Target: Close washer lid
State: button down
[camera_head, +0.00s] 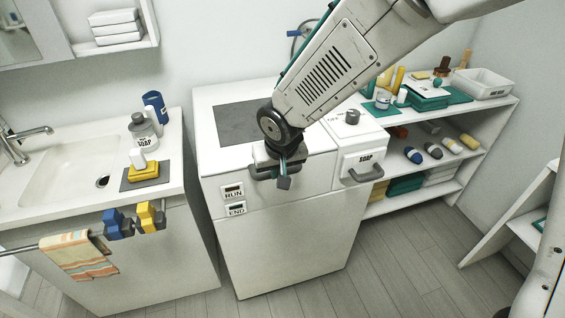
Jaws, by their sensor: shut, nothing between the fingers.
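The white washer (285,235) stands in the middle, with RUN and END labels on its front. Its lid (240,122), with a grey panel, appears to lie flat on the washer's top; any small gap at its edge is not clear. My gripper (284,181) is shut and empty at the lid's front edge. A dark handle-like bar (261,172) shows beside it, partly hidden. Whether my gripper touches the lid or bar cannot be told. My arm hides the lid's right rear part.
A soap drawer (361,162) with a grey handle is at the washer's right, below a round knob (352,117). A sink counter (60,195) stands left, with a towel rail in front. Shelves (440,125) with bottles and cloths stand right. The floor (400,260) at front right is clear.

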jog(key=s+d+r, duration=0.3)
jog(key=s+r, duration=0.6)
jog(key=r, duration=0.1)
jog(key=s+d+r+m, duration=0.1)
jog(key=s+d+r, duration=0.1)
jog(key=s+d, duration=0.3)
jog(key=s+d+r+m+g+h, duration=0.1)
jog(key=s+d, duration=0.4)
jog(key=d, duration=0.7)
jog(key=s+d+r+m+g, duration=0.1)
jog(key=s+d+r, duration=0.3)
jog(key=d, duration=0.5)
jog(key=shift+s+d+m, duration=0.35)
jog(key=shift+s+m, duration=0.05)
jog(key=shift+s, duration=0.45)
